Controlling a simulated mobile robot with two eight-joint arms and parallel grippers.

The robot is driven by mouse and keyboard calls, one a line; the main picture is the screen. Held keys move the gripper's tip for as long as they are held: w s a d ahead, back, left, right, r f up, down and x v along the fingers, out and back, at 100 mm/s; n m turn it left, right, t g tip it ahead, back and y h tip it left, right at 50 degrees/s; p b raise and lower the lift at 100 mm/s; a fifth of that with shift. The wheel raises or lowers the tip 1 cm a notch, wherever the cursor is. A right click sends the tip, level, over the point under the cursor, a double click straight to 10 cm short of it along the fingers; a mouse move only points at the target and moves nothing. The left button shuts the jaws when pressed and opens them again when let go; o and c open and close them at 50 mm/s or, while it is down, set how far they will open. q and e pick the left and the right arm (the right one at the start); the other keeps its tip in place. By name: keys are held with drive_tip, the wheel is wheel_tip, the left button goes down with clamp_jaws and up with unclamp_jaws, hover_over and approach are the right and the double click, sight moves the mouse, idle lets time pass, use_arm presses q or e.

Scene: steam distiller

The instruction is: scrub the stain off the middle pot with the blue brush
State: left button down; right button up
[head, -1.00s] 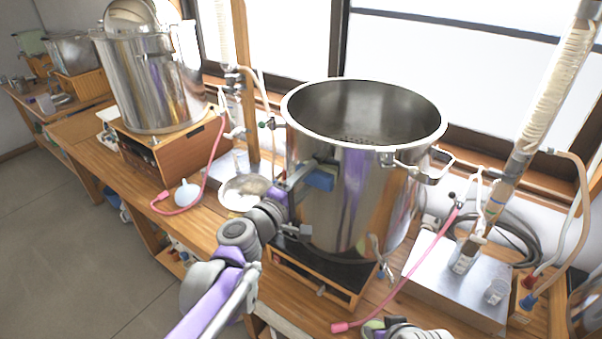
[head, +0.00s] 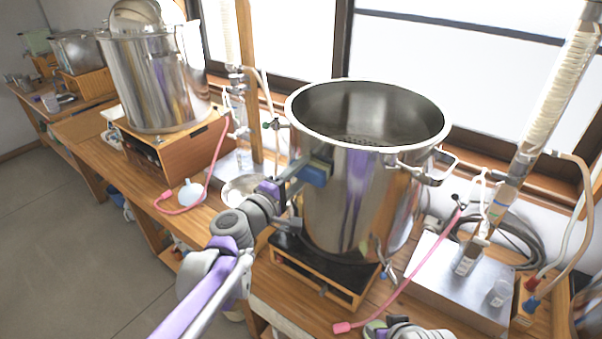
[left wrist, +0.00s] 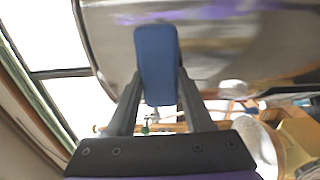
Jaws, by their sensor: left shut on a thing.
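The middle pot (head: 350,200) is a large open steel pot on a low wooden-framed stand. My left gripper (head: 300,174) is at the pot's left front side, below the rim. It is shut on the blue brush (head: 318,172), whose blue block faces the pot wall. In the left wrist view the brush (left wrist: 157,65) sits between the two fingers (left wrist: 158,95), with the shiny pot wall (left wrist: 235,40) close beyond it. I cannot tell whether brush and wall touch. No stain can be made out among the reflections.
Another steel pot (head: 155,85) stands on a wooden box at the left. A metal bowl (head: 240,190) and a white funnel (head: 190,192) lie between the pots. A pink hose (head: 400,293) and a metal box (head: 462,280) are at the right. Windows are behind.

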sight(312, 179)
use_arm(q)
drive_tip(key=shift+s+d, duration=0.5)
drive_tip(key=shift+d, duration=0.2)
drive_tip(key=shift+s+d, duration=0.5)
drive_tip(key=shift+d, duration=0.2)
drive_tip(key=shift+w+a+r, duration=0.1)
drive_tip(key=shift+w+a, duration=0.35)
drive_tip(key=shift+a, duration=0.2)
drive_tip(key=shift+w+a+r, duration=0.1)
drive_tip(key=shift+w+a, duration=0.3)
drive_tip(key=shift+a, duration=0.2)
drive_tip(key=shift+w+a+f, duration=0.2)
drive_tip(key=shift+w+a, duration=0.25)
drive_tip(key=shift+s+d, duration=1.35)
drive_tip(key=shift+d, duration=0.25)
drive_tip(key=shift+w+a, duration=0.75)
drive_tip(key=shift+a, duration=0.25)
drive_tip(key=shift+w+a+r, duration=0.1)
drive_tip(key=shift+a+r, duration=0.1)
drive_tip(key=shift+a, duration=0.1)
drive_tip(key=shift+w+a+f, duration=0.25)
drive_tip(key=shift+w+a, duration=0.2)
drive_tip(key=shift+w, duration=0.05)
drive_tip(key=shift+s+d+v, duration=0.1)
drive_tip(key=shift+d+v, duration=0.05)
drive_tip(key=shift+v, duration=0.8)
drive_tip(key=shift+s+d+v, duration=0.1)
drive_tip(key=shift+d+v, duration=0.05)
drive_tip(key=shift+v, duration=2)
